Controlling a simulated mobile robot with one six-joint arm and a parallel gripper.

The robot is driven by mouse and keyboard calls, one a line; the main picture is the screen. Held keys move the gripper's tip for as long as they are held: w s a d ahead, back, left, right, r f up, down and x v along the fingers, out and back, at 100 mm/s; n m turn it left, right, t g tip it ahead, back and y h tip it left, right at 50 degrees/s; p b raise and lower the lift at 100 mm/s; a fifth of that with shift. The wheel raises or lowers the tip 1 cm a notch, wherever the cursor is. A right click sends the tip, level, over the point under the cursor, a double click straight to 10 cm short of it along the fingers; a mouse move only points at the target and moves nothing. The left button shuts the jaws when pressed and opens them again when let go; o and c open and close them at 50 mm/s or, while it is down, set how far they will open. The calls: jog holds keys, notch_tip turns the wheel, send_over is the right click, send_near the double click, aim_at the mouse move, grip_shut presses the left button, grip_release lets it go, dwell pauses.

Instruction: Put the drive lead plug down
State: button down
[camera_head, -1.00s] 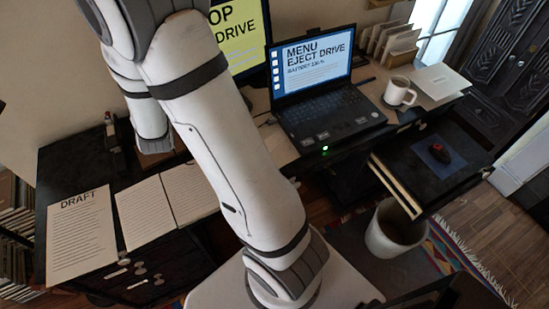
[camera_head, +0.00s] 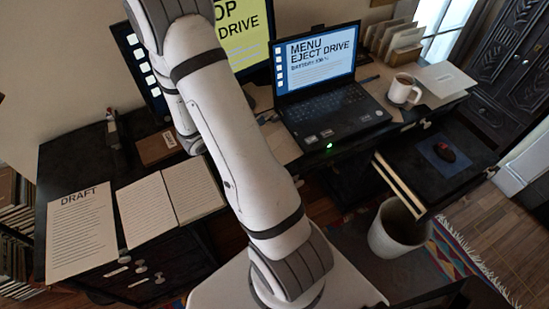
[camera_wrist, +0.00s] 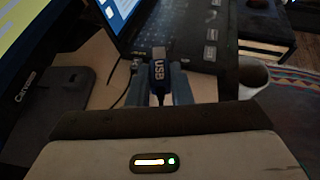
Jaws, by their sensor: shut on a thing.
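My gripper (camera_wrist: 159,88) is shut on a dark blue plug (camera_wrist: 158,72) marked USB, with a pale metal tip. The two blue-grey fingers stand on either side of it. A thin dark cable (camera_wrist: 121,97) shows left of the fingers; whether it joins the plug I cannot tell. The plug is in front of the laptop's side edge in the wrist view; whether it touches anything is unclear. The open laptop (camera_head: 335,115) shows "MENU EJECT DRIVE". In the head view my arm hides the gripper and plug.
A monitor (camera_head: 243,30) stands behind my arm. A white mug (camera_head: 404,90) is right of the laptop. A brown box-like object (camera_head: 156,147), an open notebook (camera_head: 168,203) and a DRAFT sheet (camera_head: 80,232) lie on the left desk. A bin (camera_head: 397,230) stands below right.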

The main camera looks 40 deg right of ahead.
jog(key=s+f+m+g, duration=0.1)
jog(key=s+f, duration=0.1)
jog(key=s+d+f+m+g, duration=0.1)
jog(key=s+f, duration=0.1)
jog(key=s+f+m+g, duration=0.1)
jog(key=s+f+g, duration=0.1)
jog(key=shift+s+d+f+m, duration=0.1)
jog(key=shift+d+f+m, duration=0.2)
jog(key=shift+d+f, duration=0.1)
jog(key=shift+f+p, duration=0.3)
jog(key=shift+f, duration=2.25)
jog(key=shift+f+b, duration=0.45)
jog(key=shift+b, duration=0.05)
jog(key=shift+f, duration=0.2)
jog(key=c, duration=1.3)
grip_release()
